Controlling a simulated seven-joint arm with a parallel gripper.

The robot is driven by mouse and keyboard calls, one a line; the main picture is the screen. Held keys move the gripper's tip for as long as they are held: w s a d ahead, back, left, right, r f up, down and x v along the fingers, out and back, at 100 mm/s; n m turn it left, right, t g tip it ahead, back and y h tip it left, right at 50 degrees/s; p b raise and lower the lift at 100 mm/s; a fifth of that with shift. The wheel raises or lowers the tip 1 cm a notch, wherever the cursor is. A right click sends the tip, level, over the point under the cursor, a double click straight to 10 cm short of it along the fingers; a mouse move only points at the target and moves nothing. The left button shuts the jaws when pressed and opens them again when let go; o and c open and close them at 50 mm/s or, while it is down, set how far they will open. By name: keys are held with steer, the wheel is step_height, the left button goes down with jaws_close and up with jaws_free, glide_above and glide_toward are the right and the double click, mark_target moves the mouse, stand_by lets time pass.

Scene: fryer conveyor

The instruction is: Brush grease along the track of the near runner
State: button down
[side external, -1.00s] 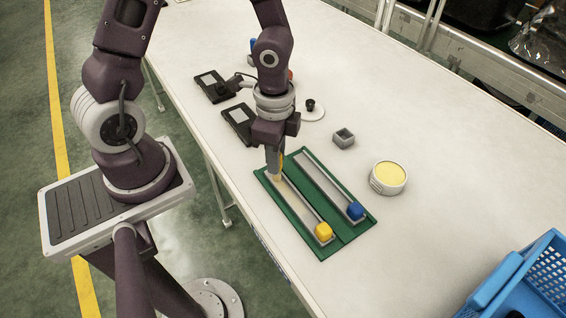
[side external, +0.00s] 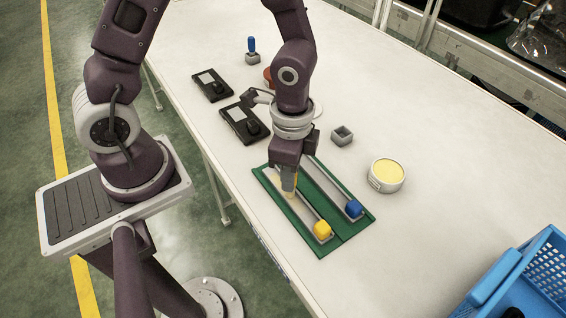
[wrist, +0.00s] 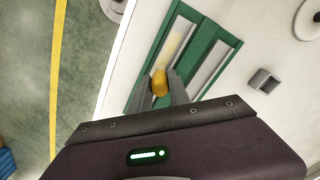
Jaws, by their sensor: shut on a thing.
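A green board (side external: 333,242) carries two parallel grey tracks. The near track (side external: 309,221) has a yellow block (side external: 322,230) at its front end; the far track (side external: 331,186) has a blue block (side external: 353,208). My gripper (side external: 289,184) is shut on the yellow-handled brush (wrist: 160,82), over the middle of the near track. The brush's lower end is at or just above the track; contact is unclear. In the wrist view, the near track (wrist: 174,40) shows a pale yellow smear. A round tub (side external: 386,175) of yellow grease stands right of the board.
An empty grey square holder (side external: 342,136) stands behind the board. A blue-handled tool (side external: 251,46) stands in another holder at the back. Two black devices (side external: 245,122) lie on the left. A blue crate (side external: 525,275) is at the lower right.

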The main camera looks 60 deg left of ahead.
steer(key=shift+d, duration=2.7)
steer(key=shift+d+r, duration=0.15)
steer(key=shift+r, duration=0.05)
step_height(320, 180, up, 8)
steer(key=shift+f, duration=0.2)
steer(key=shift+f, duration=0.2)
